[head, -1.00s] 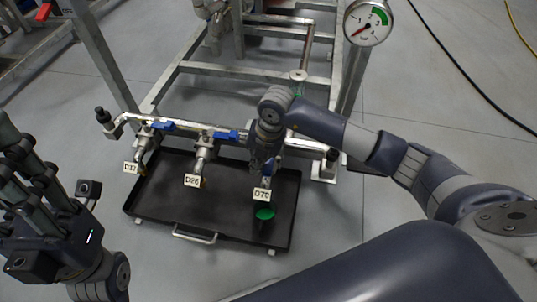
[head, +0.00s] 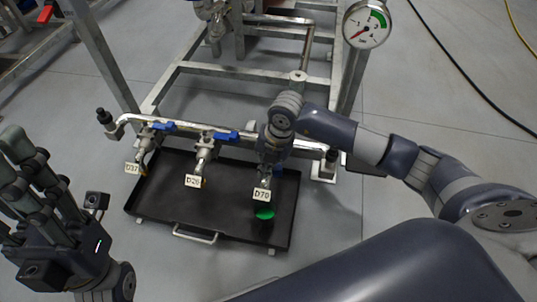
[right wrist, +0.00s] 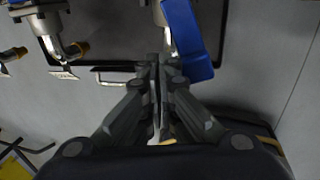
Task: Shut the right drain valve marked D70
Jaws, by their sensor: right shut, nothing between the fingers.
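The D70 tag (head: 262,194) hangs on the rightmost drain valve, above the black drip tray (head: 228,222). My right gripper (head: 268,162) is at this valve and hides most of its body in the head view. In the right wrist view my right gripper (right wrist: 163,62) is shut and empty. The blue lever (right wrist: 190,42) is just to the right of its fingertips and runs roughly lengthwise in that picture. I cannot tell whether they touch. My left gripper (head: 22,185) is raised at the left, away from the valves; its opening is unclear.
Two more valves, tagged D37 (head: 132,168) and D26 (head: 193,181), have blue levers lying along the pipe. A green round patch (head: 265,213) shows below D70. A pressure gauge (head: 366,25) stands on the frame post at upper right.

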